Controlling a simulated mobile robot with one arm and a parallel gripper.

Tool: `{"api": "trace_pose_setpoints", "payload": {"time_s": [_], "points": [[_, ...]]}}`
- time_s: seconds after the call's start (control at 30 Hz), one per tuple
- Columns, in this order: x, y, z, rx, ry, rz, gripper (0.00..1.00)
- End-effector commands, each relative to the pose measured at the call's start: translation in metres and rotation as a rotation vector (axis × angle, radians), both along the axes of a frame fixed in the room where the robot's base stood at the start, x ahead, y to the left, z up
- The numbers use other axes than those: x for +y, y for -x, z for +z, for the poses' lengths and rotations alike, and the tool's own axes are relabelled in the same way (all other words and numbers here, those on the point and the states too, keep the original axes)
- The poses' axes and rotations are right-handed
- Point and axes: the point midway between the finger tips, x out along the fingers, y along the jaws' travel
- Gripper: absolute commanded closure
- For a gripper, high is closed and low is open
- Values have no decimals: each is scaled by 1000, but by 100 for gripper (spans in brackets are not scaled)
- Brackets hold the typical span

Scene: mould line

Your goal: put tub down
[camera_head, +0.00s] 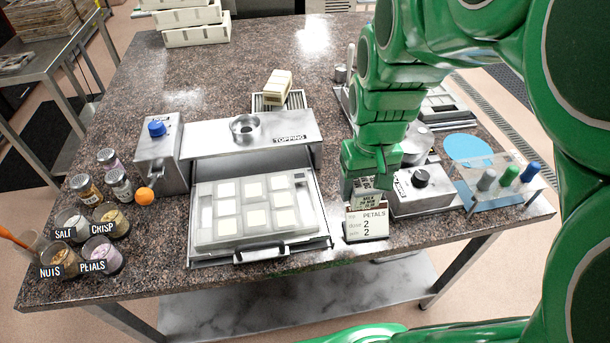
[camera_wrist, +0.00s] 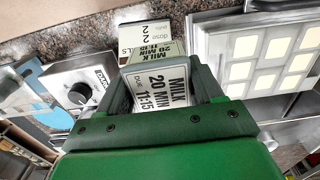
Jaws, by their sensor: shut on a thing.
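Small round tubs stand at the table's front left corner: salt (camera_head: 70,221), crisp (camera_head: 113,219), nuts (camera_head: 62,259) and petals (camera_head: 103,258). My gripper (camera_head: 368,181) is far to their right, pointing down at the table's front edge. It is shut on a small white card marked MILK 20 MIN, due 11:15 (camera_wrist: 163,88), seen between the fingers in the wrist view. No tub shows in the jaws. Just beyond are another MILK label (camera_wrist: 148,60) and the petals order card (camera_head: 367,225). Whether the held card touches them is unclear.
The mould tray (camera_head: 205,238) with pale squares lies in the topping machine (camera_head: 250,135) left of my gripper. A dial box (camera_head: 425,195) and a clear stand with coloured pegs (camera_head: 500,180) are close on the right.

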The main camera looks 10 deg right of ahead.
Motion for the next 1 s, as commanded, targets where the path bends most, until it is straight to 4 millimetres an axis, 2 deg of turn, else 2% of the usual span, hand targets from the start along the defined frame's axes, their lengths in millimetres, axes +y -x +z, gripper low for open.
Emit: {"api": "trace_pose_setpoints", "payload": {"time_s": [0.17, 0.9, 1.0], "points": [[-1, -12, -6, 4, 0, 0, 68], [-11, -92, -41, 0, 0, 0, 68], [-12, -99, -52, 4, 0, 0, 68]]}}
